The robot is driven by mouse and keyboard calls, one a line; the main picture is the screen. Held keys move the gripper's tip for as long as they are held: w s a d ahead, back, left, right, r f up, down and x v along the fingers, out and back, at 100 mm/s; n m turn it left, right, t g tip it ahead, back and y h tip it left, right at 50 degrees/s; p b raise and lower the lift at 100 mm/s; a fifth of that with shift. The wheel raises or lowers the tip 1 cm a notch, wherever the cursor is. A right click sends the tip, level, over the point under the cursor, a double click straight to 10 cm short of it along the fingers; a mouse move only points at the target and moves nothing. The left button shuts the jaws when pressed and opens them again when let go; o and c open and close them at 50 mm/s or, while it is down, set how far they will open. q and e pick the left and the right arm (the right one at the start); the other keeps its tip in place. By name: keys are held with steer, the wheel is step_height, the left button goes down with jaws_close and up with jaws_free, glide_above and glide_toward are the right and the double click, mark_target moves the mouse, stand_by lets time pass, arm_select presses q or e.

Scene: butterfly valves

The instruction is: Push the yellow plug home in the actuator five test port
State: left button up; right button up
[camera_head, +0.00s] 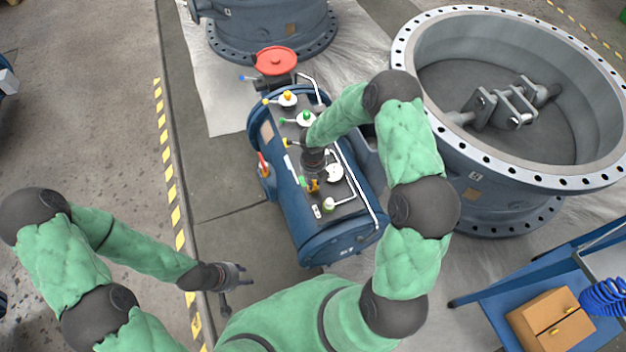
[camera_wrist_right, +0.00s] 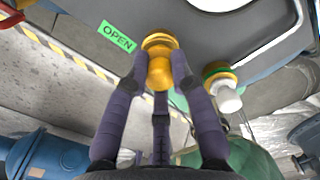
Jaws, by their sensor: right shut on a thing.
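The blue actuator (camera_head: 335,230) lies in the middle of the head view, with a dark top plate carrying gauges and small coloured fittings. My right gripper (camera_head: 314,180) points down at this plate, its fingers partly hidden by the wrist. In the right wrist view the right gripper (camera_wrist_right: 160,68) is shut on the yellow plug (camera_wrist_right: 159,73). A wider yellow collar (camera_wrist_right: 160,41) shows at the plug's far end against the dark plate. I cannot tell how deep the plug sits; the port is hidden. My left gripper (camera_head: 236,275) is open and empty, over the floor left of the actuator.
A green OPEN label (camera_wrist_right: 117,36) is beside the plug. A white fitting with green and yellow rings (camera_wrist_right: 225,90) stands close on its right. A large grey flanged valve body (camera_head: 480,190) is right of the actuator. A cardboard box (camera_head: 535,325) sits on a blue cart.

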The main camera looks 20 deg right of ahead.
steer(key=shift+s+f, duration=0.1)
steer(key=shift+f, duration=0.1)
steer(key=o, duration=0.9)
steer(key=o, duration=0.5)
steer(key=shift+c, duration=0.2)
steer(key=shift+r, duration=0.1)
steer(key=shift+r+p, duration=3.6)
steer(key=shift+r, duration=0.15)
